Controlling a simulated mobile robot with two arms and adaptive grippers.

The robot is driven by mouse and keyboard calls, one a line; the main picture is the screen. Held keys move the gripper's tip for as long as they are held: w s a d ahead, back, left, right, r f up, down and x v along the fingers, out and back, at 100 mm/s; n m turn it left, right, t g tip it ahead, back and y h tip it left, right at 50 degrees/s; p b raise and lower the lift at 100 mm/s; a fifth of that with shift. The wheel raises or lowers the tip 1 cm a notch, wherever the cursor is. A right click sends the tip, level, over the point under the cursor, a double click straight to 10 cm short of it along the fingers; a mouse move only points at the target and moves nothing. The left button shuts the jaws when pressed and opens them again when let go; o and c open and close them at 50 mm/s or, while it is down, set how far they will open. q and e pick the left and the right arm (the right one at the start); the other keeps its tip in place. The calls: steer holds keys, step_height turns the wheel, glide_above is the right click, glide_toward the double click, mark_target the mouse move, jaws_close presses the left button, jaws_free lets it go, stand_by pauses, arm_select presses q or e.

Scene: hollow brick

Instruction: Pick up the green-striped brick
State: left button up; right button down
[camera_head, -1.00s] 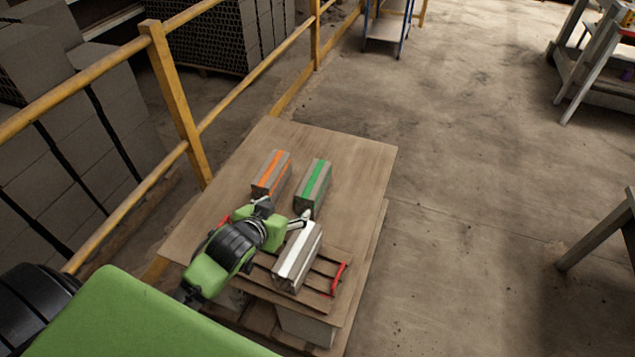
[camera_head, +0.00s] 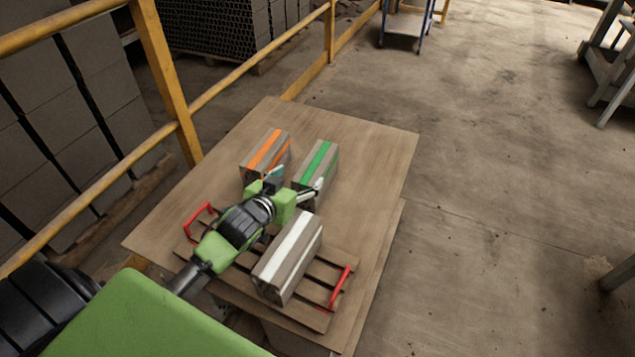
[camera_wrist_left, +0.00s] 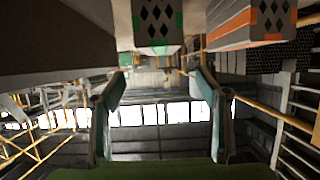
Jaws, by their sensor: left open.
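The green-striped brick (camera_head: 319,158) is grey with a green stripe along its top. It lies on the wooden table top, right of the orange-striped brick (camera_head: 268,150). My left gripper (camera_head: 297,182) is open and empty at the near end of the green-striped brick, with its fingers spread toward either side. I cannot tell from the head view whether they touch it. In the left wrist view the end of the green-striped brick (camera_wrist_left: 157,25) shows at the top, beyond the open fingers (camera_wrist_left: 160,90). My right gripper is not in view.
A white-striped brick (camera_head: 288,257) lies on a slatted wooden tray (camera_head: 318,293) with red handles, close beside my left arm. The wooden table (camera_head: 372,160) is clear at the right and back. A yellow railing (camera_head: 165,70) runs along the left.

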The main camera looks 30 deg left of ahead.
arm_select(q)
steer(key=b, duration=0.1)
glide_toward(316, 162)
steer(key=x, duration=0.4)
steer(key=shift+f, duration=0.15)
steer(key=b+x, duration=0.2)
steer(key=x, duration=0.3)
steer(key=shift+w+f, duration=0.3)
steer(key=shift+f, duration=0.05)
steer(key=shift+w, duration=0.3)
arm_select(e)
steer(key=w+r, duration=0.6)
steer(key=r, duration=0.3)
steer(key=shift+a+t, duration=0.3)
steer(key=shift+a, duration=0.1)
arm_select(q)
steer(key=c, duration=1.8)
steer(key=shift+r, duration=0.15)
jaws_close()
